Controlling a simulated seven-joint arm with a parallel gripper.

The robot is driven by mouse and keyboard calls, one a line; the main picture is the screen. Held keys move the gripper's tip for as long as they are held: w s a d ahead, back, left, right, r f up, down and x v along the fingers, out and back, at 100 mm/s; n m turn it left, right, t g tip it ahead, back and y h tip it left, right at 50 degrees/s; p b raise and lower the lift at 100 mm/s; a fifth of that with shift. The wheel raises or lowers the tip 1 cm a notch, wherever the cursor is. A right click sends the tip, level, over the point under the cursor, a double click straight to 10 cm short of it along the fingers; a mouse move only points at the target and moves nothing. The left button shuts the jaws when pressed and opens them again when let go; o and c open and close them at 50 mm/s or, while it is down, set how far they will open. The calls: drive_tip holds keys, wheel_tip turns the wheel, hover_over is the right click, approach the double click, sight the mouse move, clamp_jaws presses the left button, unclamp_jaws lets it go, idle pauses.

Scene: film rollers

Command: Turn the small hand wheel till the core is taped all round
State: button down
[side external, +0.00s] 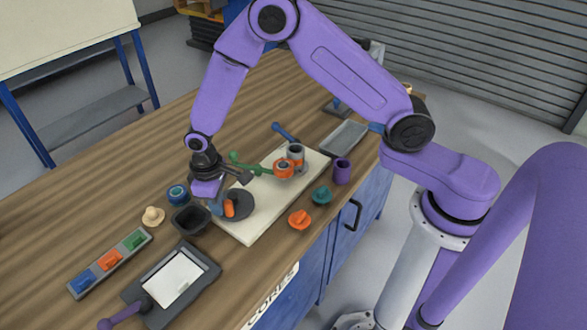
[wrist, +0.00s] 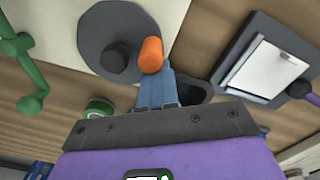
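The hand wheel, a dark grey disc (side external: 240,204) with an upright orange handle (side external: 229,208), sits at the near left end of a cream board (side external: 245,233). The wrist view shows the disc (wrist: 100,28), its dark hub and the orange handle (wrist: 151,55). My gripper (side external: 216,208) is down at the wheel's left edge. Its blue fingers (wrist: 160,74) lie close together with no clear gap, their tips right beside the handle; I cannot tell whether they touch it. A grey cylinder (side external: 295,151) and an orange roller (side external: 284,168) stand farther along the board; their tape is too small to make out.
A green arm (side external: 248,167) spans the board between wheel and rollers. A black bowl (side external: 190,220), blue roll (side external: 178,194), tan knob (side external: 153,216) and framed white pad (side external: 175,283) lie left. Orange (side external: 300,219) and teal (side external: 322,195) knobs and a purple cup (side external: 342,171) stand right.

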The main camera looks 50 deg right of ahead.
drive_tip(key=shift+s, duration=0.35)
drive_tip(key=shift+s+d, duration=0.15)
drive_tip(key=shift+s, duration=0.4)
drive_tip(key=shift+s+d, duration=0.4)
drive_tip(key=shift+s, duration=0.3)
drive_tip(key=shift+d, duration=0.1)
